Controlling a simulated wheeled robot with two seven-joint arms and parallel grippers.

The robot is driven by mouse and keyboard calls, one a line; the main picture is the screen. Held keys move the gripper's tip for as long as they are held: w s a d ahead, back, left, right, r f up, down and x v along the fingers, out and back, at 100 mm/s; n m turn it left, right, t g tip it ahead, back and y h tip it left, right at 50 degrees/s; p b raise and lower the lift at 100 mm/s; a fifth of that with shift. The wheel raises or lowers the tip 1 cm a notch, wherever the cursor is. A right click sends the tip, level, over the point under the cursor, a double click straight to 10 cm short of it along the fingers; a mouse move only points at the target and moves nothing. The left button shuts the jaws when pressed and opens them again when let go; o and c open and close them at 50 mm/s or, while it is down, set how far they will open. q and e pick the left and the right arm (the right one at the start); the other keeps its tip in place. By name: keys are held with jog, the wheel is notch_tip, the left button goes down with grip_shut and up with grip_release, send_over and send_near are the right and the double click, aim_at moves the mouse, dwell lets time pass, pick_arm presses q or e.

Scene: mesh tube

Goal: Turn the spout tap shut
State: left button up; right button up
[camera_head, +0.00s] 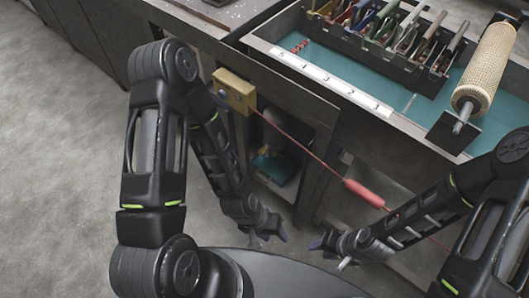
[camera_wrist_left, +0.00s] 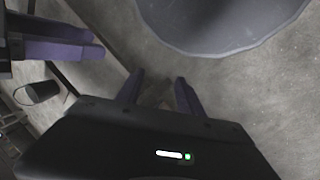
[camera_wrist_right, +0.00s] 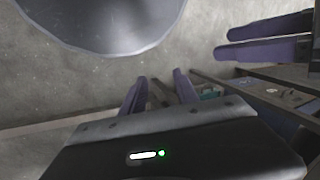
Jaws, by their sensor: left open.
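I cannot make out a spout tap in any view. My left gripper (camera_head: 268,238) hangs low in front of the bench in the head view. Its two purple fingers stand apart with nothing between them in the left wrist view (camera_wrist_left: 160,92). My right gripper (camera_head: 330,252) is a short way to its right, at about the same height. Its fingers are also apart and empty in the right wrist view (camera_wrist_right: 160,88). The two grippers point towards each other and touch nothing that I can see.
A blue-floored bench tray (camera_head: 340,70) holds a black rack (camera_head: 375,45) of coloured clamps, a numbered strip (camera_head: 330,82) and a mesh roll (camera_head: 485,68). Floor at left is clear.

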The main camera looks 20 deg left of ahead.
pick_arm(q)
jog(key=w+a+f+n+h+b, duration=0.2)
jog(key=w+a+f+n+b, duration=0.15)
jog(key=f+n+b, duration=0.55)
jog(key=w+a+f+n+h+b, duration=0.2)
jog(key=w+f+n+b, duration=0.35)
jog(key=n+b, duration=0.65)
jog(key=w+a+r+n+t+h+b, duration=0.1)
jog(key=w+a+r+n+t+b, duration=0.2)
jog(key=w+a+n, duration=0.4)
jog(key=w+a+r+n+t+h+b, duration=0.1)
jog(key=w+a+r+n+t+b, duration=0.2)
jog(key=w+a+n+t+b, duration=0.3)
jog(key=w+a+n+t, duration=0.1)
jog(key=w+n+t, duration=0.1)
jog(key=w, duration=0.3)
jog(key=shift+a+n, duration=0.25)
jog(key=shift+n, duration=0.65)
pick_arm(e)
notch_tip(320, 180, down, 30)
jog(key=w+d, duration=0.2)
jog(key=shift+t, duration=0.3)
